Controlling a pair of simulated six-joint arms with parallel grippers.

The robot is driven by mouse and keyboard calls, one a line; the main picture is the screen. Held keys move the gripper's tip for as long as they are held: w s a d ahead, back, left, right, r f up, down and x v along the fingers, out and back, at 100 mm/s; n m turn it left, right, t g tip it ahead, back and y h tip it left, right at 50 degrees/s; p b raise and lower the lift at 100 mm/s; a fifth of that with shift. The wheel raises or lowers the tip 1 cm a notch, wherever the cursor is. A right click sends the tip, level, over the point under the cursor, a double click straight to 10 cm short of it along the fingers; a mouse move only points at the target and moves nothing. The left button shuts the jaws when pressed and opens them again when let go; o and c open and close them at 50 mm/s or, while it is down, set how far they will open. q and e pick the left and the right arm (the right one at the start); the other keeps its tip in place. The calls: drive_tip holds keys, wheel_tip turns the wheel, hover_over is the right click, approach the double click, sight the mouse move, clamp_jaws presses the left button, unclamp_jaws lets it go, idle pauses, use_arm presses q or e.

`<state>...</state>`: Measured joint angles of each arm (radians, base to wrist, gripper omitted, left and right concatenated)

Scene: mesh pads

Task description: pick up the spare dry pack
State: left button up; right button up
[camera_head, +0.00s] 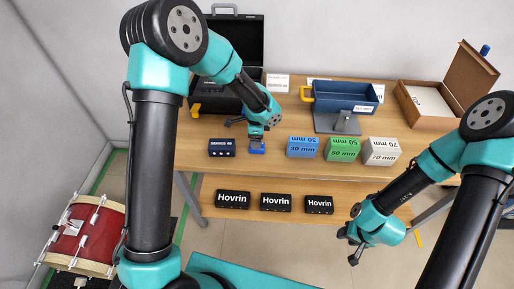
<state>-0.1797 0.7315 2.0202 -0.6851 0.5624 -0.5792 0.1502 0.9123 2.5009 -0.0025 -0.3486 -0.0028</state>
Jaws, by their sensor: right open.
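My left gripper (257,141) reaches down to the wooden table top, right over a small bright blue object (257,150). Its fingertips are too small and too covered to tell whether they are shut on it. My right gripper (350,248) is open and empty, in front of the table and low at the right. No label in view reads as a dry pack. A dark blue box marked SERIES 40 (222,148) sits left of my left gripper. Three black Hovrin boxes (233,200) (276,203) (319,205) stand in a row on the lower shelf.
Blue 30 mm (303,147), green 50 mm (342,149) and white 70 mm (381,151) blocks line the table's front edge. Behind are an open black case (237,40), a blue bin (343,98) on a stand and an open cardboard box (440,122). A red drum (88,234) stands on the floor.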

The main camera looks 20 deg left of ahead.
use_arm(q)
drive_tip(key=shift+s+d+f, duration=0.1)
drive_tip(key=shift+s+f, duration=0.05)
drive_tip(key=shift+f, duration=1.15)
drive_tip(key=shift+s+d+f, duration=0.1)
drive_tip(key=shift+f, duration=1.2)
drive_tip(key=shift+c, duration=0.2)
drive_tip(key=c, duration=1)
drive_tip(key=shift+o, duration=0.2)
drive_tip(key=shift+r, duration=0.1)
drive_tip(key=shift+r, duration=0.5)
wheel_tip(320, 180, up, 3)
drive_tip(key=shift+s+f, duration=0.15)
drive_tip(key=shift+f, duration=0.05)
drive_tip(key=s+d+r, duration=0.1)
drive_tip(key=s+d, duration=0.3)
drive_tip(key=s, duration=1.1)
drive_tip(key=shift+d, duration=0.15)
drive_tip(key=shift+r, duration=0.1)
